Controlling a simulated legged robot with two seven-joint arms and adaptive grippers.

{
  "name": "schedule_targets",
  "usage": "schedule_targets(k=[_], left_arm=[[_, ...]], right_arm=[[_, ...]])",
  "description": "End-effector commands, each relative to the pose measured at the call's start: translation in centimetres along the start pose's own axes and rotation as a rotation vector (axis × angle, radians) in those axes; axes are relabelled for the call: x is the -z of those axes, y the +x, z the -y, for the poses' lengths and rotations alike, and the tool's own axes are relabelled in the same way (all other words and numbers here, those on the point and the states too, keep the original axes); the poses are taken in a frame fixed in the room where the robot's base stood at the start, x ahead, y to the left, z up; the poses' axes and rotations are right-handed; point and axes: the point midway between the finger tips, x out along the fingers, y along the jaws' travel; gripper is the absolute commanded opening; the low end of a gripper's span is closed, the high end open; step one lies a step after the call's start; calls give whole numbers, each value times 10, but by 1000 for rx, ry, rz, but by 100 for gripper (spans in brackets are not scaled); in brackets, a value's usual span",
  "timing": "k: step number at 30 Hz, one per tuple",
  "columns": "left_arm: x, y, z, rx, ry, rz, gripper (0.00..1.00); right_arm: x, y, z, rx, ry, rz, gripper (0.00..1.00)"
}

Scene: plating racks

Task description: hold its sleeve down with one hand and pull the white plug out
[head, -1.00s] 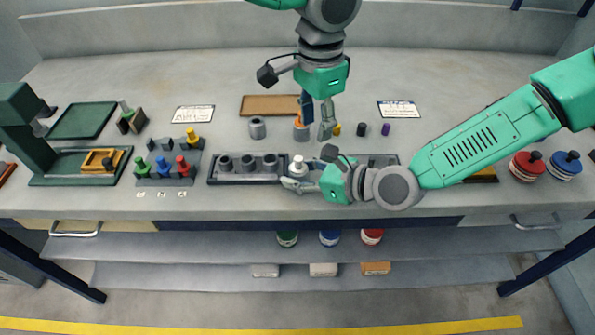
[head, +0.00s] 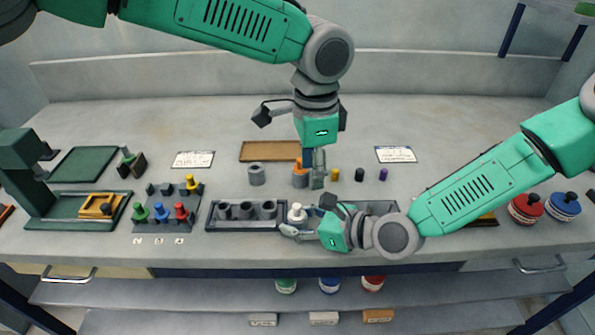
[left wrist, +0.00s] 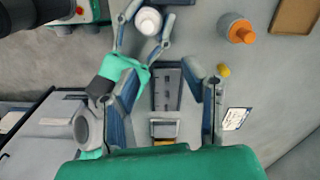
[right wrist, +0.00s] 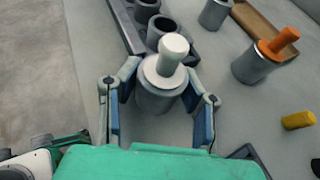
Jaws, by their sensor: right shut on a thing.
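In the right wrist view the plug (right wrist: 172,50) rises from the grey sleeve (right wrist: 155,101). My right gripper (right wrist: 160,88) has its fingers on both sides of the sleeve and is shut on it, below the plug; it also shows in the head view (head: 297,230). My left gripper (head: 313,178) is higher, behind the plug in the head view, pointing down. In the left wrist view its fingers (left wrist: 165,75) are spread and empty, with the plug (left wrist: 149,20) beyond them.
An orange plug in a grey sleeve (right wrist: 250,64) and an empty grey sleeve (head: 257,175) stand behind the tray. Several empty sleeves fill the tray's left section (head: 246,225). Small yellow, black and purple plugs (head: 383,174) stand to the right. A brown tray (head: 268,151) lies further back.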

Motion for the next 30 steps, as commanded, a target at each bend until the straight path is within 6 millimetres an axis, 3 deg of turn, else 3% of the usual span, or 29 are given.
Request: schedule_targets(k=[21, 30], left_arm=[[-21, -28, -6, 1, 1531, -2, 39], [-28, -35, -8, 1, 1992, -4, 39]], right_arm=[[0, 0, 0, -1, 0, 1, 0], [0, 0, 0, -1, 0, 1, 0]])
